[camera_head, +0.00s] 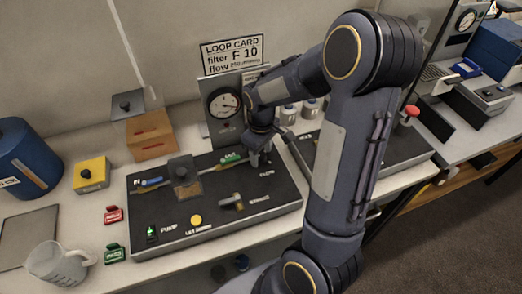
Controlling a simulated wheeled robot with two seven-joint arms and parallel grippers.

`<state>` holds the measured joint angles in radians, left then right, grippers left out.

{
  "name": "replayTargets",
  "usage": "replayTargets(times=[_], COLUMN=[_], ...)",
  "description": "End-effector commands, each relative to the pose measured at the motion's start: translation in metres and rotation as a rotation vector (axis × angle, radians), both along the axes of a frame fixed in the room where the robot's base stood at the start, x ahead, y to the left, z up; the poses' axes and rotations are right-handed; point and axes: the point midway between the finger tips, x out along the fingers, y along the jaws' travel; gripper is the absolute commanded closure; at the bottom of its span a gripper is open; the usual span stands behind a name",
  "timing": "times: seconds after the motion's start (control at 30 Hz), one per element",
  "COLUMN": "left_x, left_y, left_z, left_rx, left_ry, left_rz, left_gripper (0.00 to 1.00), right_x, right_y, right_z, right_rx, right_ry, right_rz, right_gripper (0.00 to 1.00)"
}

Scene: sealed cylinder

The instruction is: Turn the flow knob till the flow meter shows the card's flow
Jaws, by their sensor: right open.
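The white loop card (232,54) stands at the back against the wall and reads "filter F 10" with a small flow line, perhaps 250 ml/min. The round flow meter (223,104) stands below it, with a red needle; its exact reading is too small to tell. My right gripper (260,157) points down at the back right of the black panel (230,182), just above the FLOW label. It is open. The flow knob is hidden at or under its fingers, so I cannot tell whether they touch it. My left gripper is not in view.
The panel also carries a green PUMP switch (152,232), a yellow button (196,220) and a grey lever (232,202). A clear jug (58,264), a yellow box (91,174) and a blue drum (28,160) stand at left. My right arm covers much of the right side.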

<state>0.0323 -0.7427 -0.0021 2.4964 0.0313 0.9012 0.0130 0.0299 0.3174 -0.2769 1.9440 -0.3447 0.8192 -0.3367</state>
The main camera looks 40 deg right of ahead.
Motion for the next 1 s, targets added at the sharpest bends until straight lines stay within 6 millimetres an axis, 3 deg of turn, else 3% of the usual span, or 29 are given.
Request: replayTargets(times=[0.07,0.37,0.7,1.0], left_x=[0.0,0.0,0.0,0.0], left_y=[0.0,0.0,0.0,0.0], left_z=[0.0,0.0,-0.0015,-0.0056], left_rx=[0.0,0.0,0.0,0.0], left_ry=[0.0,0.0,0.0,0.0], left_rz=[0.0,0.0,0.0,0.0], left_gripper=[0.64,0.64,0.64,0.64], right_x=[0.0,0.0001,0.0002,0.0002], right_y=[0.0,0.0001,0.0004,0.0003], right_z=[0.0002,0.0005,0.0004,0.0002], right_rx=[0.0,0.0,0.0,0.0], right_ry=[0.0,0.0,-0.001,-0.001], right_rz=[0.0,0.0,-0.047,-0.249], right_gripper=[0.54,0.93,0.94,0.94])
